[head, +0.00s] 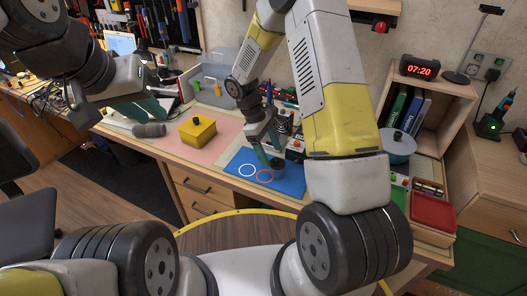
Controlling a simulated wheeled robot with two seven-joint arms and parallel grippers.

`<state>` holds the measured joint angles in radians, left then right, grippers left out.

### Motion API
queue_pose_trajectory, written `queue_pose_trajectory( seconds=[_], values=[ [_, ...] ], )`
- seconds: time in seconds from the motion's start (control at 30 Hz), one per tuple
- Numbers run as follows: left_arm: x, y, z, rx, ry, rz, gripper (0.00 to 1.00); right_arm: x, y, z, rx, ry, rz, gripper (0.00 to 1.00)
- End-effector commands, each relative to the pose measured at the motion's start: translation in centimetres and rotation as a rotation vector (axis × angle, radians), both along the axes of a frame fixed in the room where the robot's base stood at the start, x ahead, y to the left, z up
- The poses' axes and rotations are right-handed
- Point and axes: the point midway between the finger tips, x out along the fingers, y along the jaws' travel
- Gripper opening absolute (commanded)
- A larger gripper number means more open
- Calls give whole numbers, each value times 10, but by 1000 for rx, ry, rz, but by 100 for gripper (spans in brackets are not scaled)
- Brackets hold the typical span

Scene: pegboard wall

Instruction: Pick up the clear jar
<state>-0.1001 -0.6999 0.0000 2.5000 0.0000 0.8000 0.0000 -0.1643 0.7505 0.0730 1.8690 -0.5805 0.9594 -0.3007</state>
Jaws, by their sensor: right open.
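A small dark grey, cylinder-shaped jar or lid (277,163) stands on the blue mat (243,158), just above the orange circle. It may be the clear jar, but at this size I cannot tell whether it is see-through. My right gripper (271,150) is open, pointing down, with its teal fingers right at this object. I cannot tell whether they touch it. My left gripper (143,112) hangs over the left part of the bench, above a grey roll-shaped object (149,130). Its jaw opening is not clear.
A yellow box (198,132) with a dark knob sits on the pink mat (190,156). A blue-grey lidded pot (397,146), a red tray (433,211) and a wooden shelf with a clock (419,68) are at the right.

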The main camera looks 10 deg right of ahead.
Motion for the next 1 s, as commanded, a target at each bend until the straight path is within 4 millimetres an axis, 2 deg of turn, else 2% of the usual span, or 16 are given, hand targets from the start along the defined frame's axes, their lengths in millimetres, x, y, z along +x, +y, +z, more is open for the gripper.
queue_pose_trajectory(
  seconds=[0.5, 0.77, 0.8, 1.0],
  values=[
    [0, 0, 0, 0, 0, 0, 24, -12, -21, -62, -1, 2, -3, 75],
    [0, 0, 0, 0, 0, 0, 24, -12, -22, -66, 0, -2, -3, 75],
    [0, 0, 0, 0, 0, 0, 24, -12, -22, -66, 0, -2, -3, 73],
    [0, 0, 0, 0, 0, 0, 24, -12, -22, -65, 1, -1, -3, 33]
  ],
)
